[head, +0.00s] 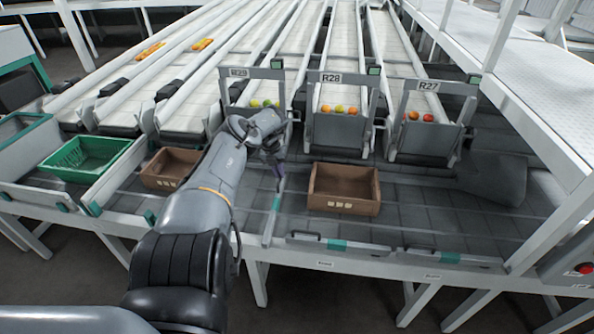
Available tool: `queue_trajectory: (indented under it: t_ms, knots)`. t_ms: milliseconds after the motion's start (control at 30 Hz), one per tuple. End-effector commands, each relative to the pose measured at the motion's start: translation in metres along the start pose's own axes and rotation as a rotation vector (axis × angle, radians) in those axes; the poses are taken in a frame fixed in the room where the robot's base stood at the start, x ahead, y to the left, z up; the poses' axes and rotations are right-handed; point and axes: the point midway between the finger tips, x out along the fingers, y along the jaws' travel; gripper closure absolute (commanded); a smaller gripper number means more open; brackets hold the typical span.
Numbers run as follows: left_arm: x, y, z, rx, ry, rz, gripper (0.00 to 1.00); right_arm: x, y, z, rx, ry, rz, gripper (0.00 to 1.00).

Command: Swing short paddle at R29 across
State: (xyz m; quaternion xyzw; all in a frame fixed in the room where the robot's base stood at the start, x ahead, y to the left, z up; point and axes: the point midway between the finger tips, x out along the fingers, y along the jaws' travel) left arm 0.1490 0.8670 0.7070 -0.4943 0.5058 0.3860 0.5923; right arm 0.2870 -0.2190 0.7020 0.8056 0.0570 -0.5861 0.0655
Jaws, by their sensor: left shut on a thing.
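The R29 sign (239,72) hangs on the frame of the left one of three labelled chutes. My left arm reaches in from the lower left, and my left gripper (279,183) points down below the R29 chute. It is shut on a short, thin paddle (273,218) with a teal band, which runs front to back across the grey deck between two brown crates. The fingers hide part of its grip. My right gripper is not in view.
One brown crate (344,205) stands right of the paddle, the other (155,182) left behind my arm. A green crate (62,164) is farther left. Two bars with teal bands (337,244) (446,257) lie along the front edge.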

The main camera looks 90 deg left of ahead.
Motion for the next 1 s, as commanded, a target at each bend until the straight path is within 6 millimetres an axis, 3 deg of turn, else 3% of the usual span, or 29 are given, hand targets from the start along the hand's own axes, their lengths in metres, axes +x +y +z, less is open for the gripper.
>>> queue_trajectory:
  t_ms: [567, 600, 733, 1000]
  knots:
    - [0.0007, 0.0053, -0.0016, 0.014, 0.005, -0.005, 1.00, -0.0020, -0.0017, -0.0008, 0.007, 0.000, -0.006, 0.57]
    - [0.0007, 0.0051, -0.0016, 0.014, 0.005, -0.005, 0.83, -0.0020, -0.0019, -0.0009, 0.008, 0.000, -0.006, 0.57]
    - [0.0002, 0.0055, -0.0013, 0.013, 0.004, -0.004, 0.63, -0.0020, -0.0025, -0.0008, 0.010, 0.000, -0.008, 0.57]
    - [-0.0010, 0.0063, -0.0008, 0.010, 0.003, -0.001, 0.62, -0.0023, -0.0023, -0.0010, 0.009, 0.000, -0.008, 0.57]
